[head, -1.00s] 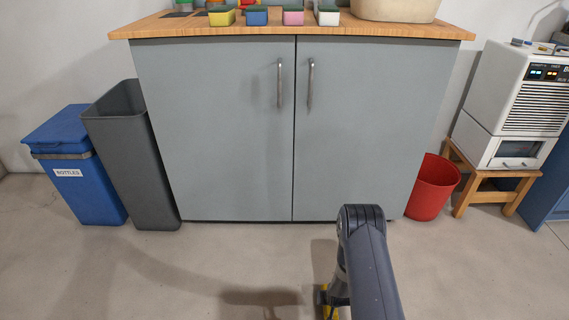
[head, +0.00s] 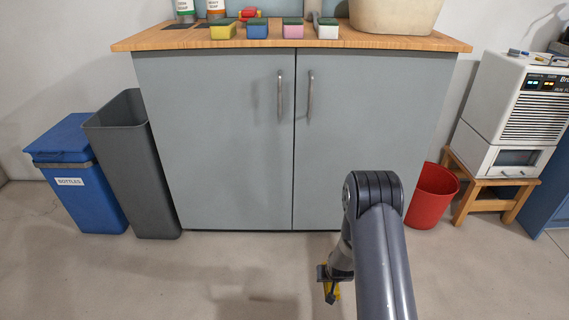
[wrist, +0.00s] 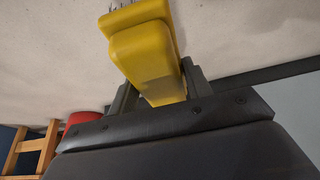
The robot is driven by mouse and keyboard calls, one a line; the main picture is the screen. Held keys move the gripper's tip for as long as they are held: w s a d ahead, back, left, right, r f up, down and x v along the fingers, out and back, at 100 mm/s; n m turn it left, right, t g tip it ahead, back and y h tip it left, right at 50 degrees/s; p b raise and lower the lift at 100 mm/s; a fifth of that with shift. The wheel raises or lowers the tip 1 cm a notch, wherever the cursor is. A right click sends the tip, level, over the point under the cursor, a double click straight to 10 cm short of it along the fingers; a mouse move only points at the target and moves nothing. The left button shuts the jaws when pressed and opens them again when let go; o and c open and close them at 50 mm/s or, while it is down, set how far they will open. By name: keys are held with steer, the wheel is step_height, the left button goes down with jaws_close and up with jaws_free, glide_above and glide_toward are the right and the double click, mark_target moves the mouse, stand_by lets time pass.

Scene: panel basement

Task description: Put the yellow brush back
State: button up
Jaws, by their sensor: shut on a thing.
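The yellow brush (wrist: 145,50) is between the fingers of my gripper (wrist: 150,90) in the wrist view, and the gripper is shut on it. Some thin bristles show at the top edge of that view. In the head view my gripper (head: 331,284) is low over the floor in front of the cabinet, and a bit of the yellow brush (head: 333,293) shows there. My arm hides part of the floor and the cabinet's right foot.
A grey cabinet (head: 215,140) has a wooden top (head: 185,42) carrying several coloured sponges, soap bottles and a beige basin (head: 395,14). A grey bin (head: 135,165) and a blue bottles bin (head: 75,170) stand left. A red bucket (head: 432,196) and a wooden stool (head: 490,186) stand right.

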steer(key=s+r+p, duration=0.2)
steer(key=r+p, duration=1.1)
steer(key=r, duration=0.6)
steer(key=s+r+p, duration=0.3)
steer(key=r+p, duration=1.1)
steer(key=r, duration=0.6)
steer(key=s+r+p, duration=0.3)
steer(key=r+p, duration=1.1)
steer(key=r, duration=0.6)
steer(key=shift+a+r, duration=0.15)
steer(key=shift+a, duration=0.05)
